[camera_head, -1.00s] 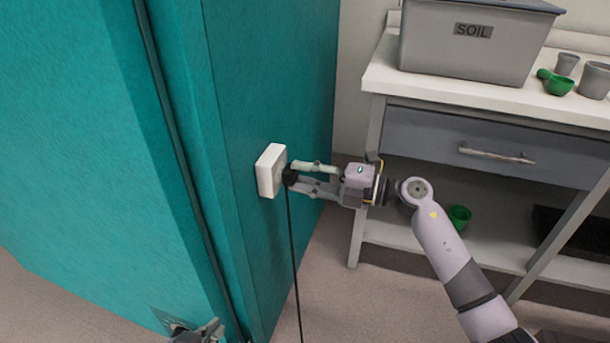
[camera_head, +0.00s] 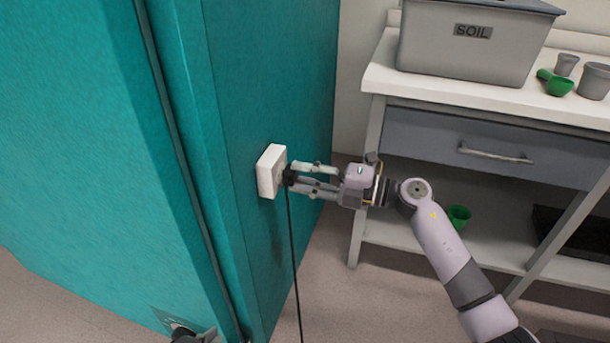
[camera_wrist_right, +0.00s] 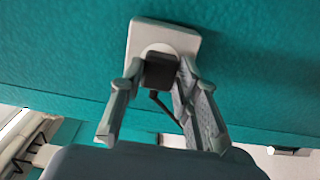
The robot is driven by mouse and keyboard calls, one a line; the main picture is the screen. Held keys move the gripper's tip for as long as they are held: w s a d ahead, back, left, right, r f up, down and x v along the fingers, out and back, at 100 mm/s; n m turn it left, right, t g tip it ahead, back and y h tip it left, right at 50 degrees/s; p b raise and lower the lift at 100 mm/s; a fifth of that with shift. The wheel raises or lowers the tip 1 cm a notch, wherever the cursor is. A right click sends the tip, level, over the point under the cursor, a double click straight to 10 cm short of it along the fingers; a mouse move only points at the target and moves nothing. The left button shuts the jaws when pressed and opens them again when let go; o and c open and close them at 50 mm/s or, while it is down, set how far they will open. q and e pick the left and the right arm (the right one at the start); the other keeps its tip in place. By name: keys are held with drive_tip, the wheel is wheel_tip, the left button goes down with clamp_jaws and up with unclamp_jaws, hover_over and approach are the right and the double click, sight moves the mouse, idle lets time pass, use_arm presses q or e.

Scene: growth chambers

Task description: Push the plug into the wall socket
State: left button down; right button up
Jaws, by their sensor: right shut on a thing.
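The white wall socket (camera_head: 269,171) is mounted on the side of the teal chamber. My right gripper (camera_head: 291,176) is shut on the black plug (camera_wrist_right: 159,72), right at the socket's face. In the right wrist view the plug sits between both fingertips, in front of the round recess of the socket (camera_wrist_right: 185,37). The plug's front end is hidden, so I cannot tell how deep it sits. Its black cord (camera_head: 294,260) hangs down to the floor. A small part of my left gripper (camera_head: 195,335) shows at the bottom edge; its fingers are not clear.
The teal chamber (camera_head: 100,150) fills the left side. At the right stands a bench (camera_head: 480,95) with a grey drawer, a soil bin (camera_head: 465,45), cups and a green scoop (camera_head: 556,84). A green cup (camera_head: 459,216) is on the lower shelf. Floor shows between chamber and bench.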

use_arm(q)
drive_tip(key=shift+s+a+f, duration=0.15)
drive_tip(key=shift+s+f, duration=0.1)
drive_tip(key=shift+s, duration=0.2)
drive_tip(key=shift+w+r, duration=0.1)
drive_tip(key=shift+s+a+g, duration=0.1)
drive_tip(key=shift+s+g, duration=0.1)
drive_tip(key=shift+g, duration=0.1)
use_arm(e)
drive_tip(key=shift+w+a, duration=0.15)
drive_tip(key=shift+a, duration=0.3)
use_arm(q)
drive_tip(key=shift+s+f, duration=0.1)
drive_tip(key=shift+f, duration=0.15)
use_arm(e)
drive_tip(key=o, duration=1.2)
drive_tip(key=shift+o, duration=0.2)
drive_tip(key=v, duration=1.2)
